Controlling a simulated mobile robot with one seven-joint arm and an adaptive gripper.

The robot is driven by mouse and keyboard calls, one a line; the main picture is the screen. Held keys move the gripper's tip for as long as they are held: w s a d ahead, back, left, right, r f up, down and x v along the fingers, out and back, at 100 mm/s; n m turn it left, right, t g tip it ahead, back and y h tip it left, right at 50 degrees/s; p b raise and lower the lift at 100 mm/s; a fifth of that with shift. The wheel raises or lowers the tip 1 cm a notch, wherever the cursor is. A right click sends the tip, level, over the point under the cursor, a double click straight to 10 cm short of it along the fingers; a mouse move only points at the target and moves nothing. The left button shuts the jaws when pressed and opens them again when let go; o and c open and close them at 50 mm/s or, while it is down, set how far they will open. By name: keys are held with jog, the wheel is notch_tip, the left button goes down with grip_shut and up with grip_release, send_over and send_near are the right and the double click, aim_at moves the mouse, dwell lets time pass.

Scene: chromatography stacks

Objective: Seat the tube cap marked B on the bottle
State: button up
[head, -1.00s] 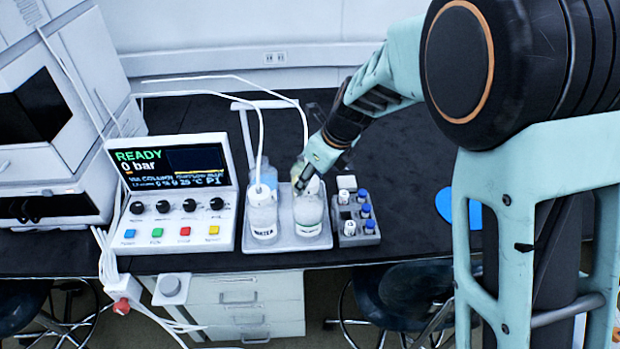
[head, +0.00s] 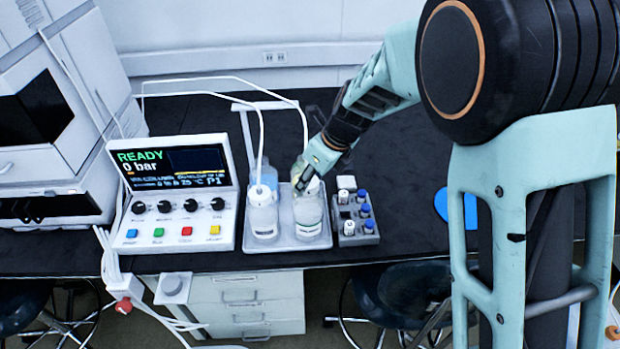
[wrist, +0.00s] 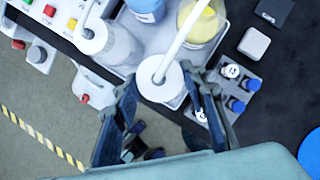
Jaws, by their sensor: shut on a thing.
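My gripper (head: 306,182) is shut on a white round tube cap (wrist: 160,76), with one finger on each side of it. A white tube rises from the cap's top. A clear bottle with a pale label (head: 308,214) stands upright in a grey tray, directly below the gripper. The cap is over the bottle's mouth, but I cannot tell whether it sits fully down, since fingers hide the joint. No letter B is legible on the cap.
A second clear bottle with a white tube cap (head: 262,212) stands close on the left. Blue and yellow bottles stand behind. A rack of small vials (head: 357,222) is close on the right. The console (head: 178,192) is left.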

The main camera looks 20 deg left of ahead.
jog(key=shift+f, duration=0.15)
jog(key=shift+f+b, duration=0.45)
jog(key=shift+f, duration=0.4)
jog(key=shift+f, duration=0.45)
jog(key=o, duration=1.7)
jog(key=shift+c, duration=0.2)
jog(key=shift+r, duration=0.15)
notch_tip(320, 180, up, 7)
jog(key=p, duration=0.7)
